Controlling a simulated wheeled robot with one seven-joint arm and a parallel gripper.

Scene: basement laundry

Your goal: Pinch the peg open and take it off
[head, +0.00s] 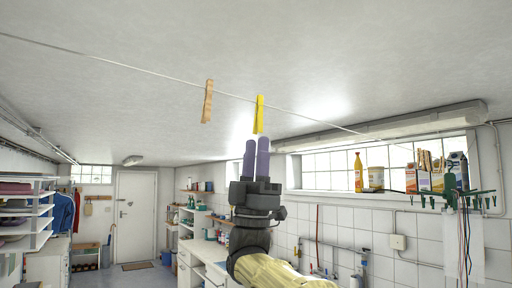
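A yellow peg (259,114) hangs upright on a thin clothesline (160,75) that runs across the upper part of the head view. A wooden peg (207,102) hangs on the same line to its left. My gripper (257,142) points up just below the yellow peg. Its two purple fingers stand apart with a gap between them, and nothing shows between them. The fingertips are near the peg's lower end in the picture. Whether they touch it or lie at a different depth, I cannot tell.
The ceiling is close above the line. A window ledge at right holds a yellow bottle (358,172) and several boxes. Shelves (22,215) stand at far left; a white door (136,218) is at the back.

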